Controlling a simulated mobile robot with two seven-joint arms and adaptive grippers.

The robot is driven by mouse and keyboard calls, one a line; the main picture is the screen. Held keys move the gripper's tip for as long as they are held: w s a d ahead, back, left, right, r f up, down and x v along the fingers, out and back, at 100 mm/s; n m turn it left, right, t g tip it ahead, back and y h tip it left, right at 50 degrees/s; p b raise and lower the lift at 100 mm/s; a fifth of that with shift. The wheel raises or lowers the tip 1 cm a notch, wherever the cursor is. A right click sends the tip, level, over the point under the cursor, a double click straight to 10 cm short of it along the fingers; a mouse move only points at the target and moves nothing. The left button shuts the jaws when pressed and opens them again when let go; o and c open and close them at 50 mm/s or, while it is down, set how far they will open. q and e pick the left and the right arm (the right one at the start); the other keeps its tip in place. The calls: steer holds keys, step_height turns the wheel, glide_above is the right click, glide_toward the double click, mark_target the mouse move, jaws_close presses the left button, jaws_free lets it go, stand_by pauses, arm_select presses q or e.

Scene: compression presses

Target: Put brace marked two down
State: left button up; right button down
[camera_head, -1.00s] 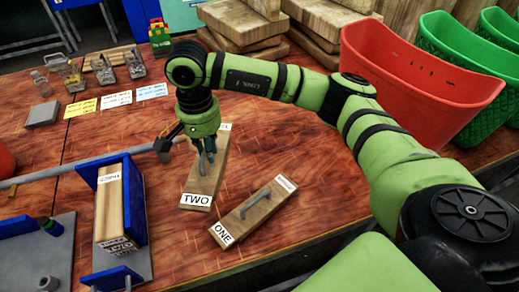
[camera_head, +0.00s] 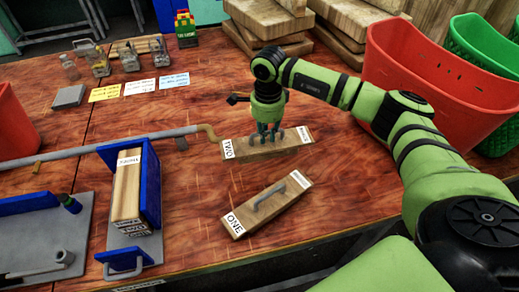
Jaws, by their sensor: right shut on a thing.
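The brace marked TWO (camera_head: 250,151) is a wooden bar with a white label at its left end and a grey handle on top. My right gripper (camera_head: 270,132) is over its middle, shut on it at the handle. The bar lies nearly crosswise, behind the brace marked ONE. I cannot tell whether its underside touches the table or is a little above it. The brace marked ONE (camera_head: 270,207) lies slantwise on the wooden table (camera_head: 190,262), with its handle up and nothing gripping it. My left gripper is not in view.
A blue-sided press (camera_head: 150,188) holding stacked wood stands at left, with a long grey bar (camera_head: 110,149) behind it. A red bin (camera_head: 418,85) is at right. Note cards (camera_head: 139,87), jars and wooden blocks (camera_head: 268,18) are at the back. The table's front middle is clear.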

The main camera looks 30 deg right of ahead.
mark_target(258, 150)
steer(key=a, duration=0.1)
steer(key=a+f, duration=0.1)
steer(key=s+p, duration=0.1)
steer(key=shift+a+f, duration=0.25)
steer(key=shift+a, duration=0.15)
steer(key=shift+a+f, duration=0.2)
steer(key=shift+a, duration=0.05)
steer(key=shift+s+a+f, duration=0.1)
steer(key=shift+f, duration=0.2)
step_height(258, 150, down, 4)
steer(key=shift+r+p, duration=0.15)
steer(key=shift+p, duration=0.7)
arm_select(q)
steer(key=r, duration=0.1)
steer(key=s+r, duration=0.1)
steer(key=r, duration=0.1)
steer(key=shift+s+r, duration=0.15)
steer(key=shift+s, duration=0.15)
arm_select(e)
steer(key=c, duration=1.2)
jaws_free()
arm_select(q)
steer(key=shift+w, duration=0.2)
